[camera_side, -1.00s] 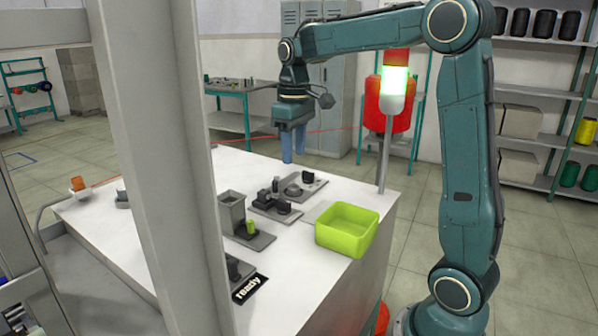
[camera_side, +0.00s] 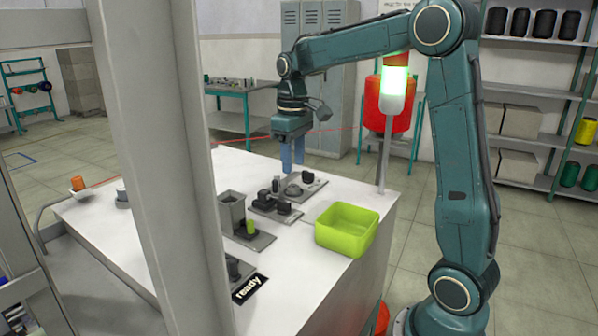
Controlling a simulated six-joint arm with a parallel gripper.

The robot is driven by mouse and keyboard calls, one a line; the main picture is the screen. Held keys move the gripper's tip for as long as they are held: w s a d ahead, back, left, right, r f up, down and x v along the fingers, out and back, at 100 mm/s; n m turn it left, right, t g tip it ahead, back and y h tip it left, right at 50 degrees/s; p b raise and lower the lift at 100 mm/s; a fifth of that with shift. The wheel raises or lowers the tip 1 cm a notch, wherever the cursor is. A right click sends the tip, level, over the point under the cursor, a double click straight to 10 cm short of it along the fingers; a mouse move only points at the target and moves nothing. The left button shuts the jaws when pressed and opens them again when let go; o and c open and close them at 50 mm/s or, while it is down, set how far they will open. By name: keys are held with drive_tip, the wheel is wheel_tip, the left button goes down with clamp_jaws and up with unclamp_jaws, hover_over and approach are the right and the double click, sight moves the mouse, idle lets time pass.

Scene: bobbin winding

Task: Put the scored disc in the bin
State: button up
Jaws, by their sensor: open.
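The bin (camera_side: 346,240) looks like the lime-green open box near the table's right edge. A small grey round part (camera_side: 293,191) sits on a dark plate at the back of the table; it may be the scored disc, but it is too small to show any scoring. My gripper (camera_side: 292,168) points down with its blue fingers just above and behind this round part. It is open, and I see nothing between the fingers. The fingertips appear close to the part, but I cannot tell whether they touch it.
Dark fixtures (camera_side: 271,206) stand beside the round part. A grey block holder (camera_side: 231,212) and a small green cylinder (camera_side: 250,227) are nearer. A signal lamp (camera_side: 393,90) on a pole rises behind the bin. A large grey post (camera_side: 165,150) hides part of the table.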

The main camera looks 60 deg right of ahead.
sight(293, 187)
drive_tip(key=shift+f, duration=2.55)
drive_tip(key=c, duration=0.6)
drive_tip(key=shift+c, duration=0.2)
drive_tip(key=shift+r, duration=0.2)
drive_tip(key=shift+r, duration=2.4)
drive_tip(key=shift+s+a+r, duration=0.2)
drive_tip(key=shift+s+a, duration=0.1)
drive_tip(key=shift+s, duration=0.05)
drive_tip(key=s+a+r, duration=0.2)
drive_tip(key=s+a, duration=0.3)
drive_tip(key=s, duration=0.3)
drive_tip(key=s+a+r, duration=0.3)
drive_tip(key=s+a, duration=0.2)
drive_tip(key=s, duration=0.3)
drive_tip(key=shift+s, duration=0.4)
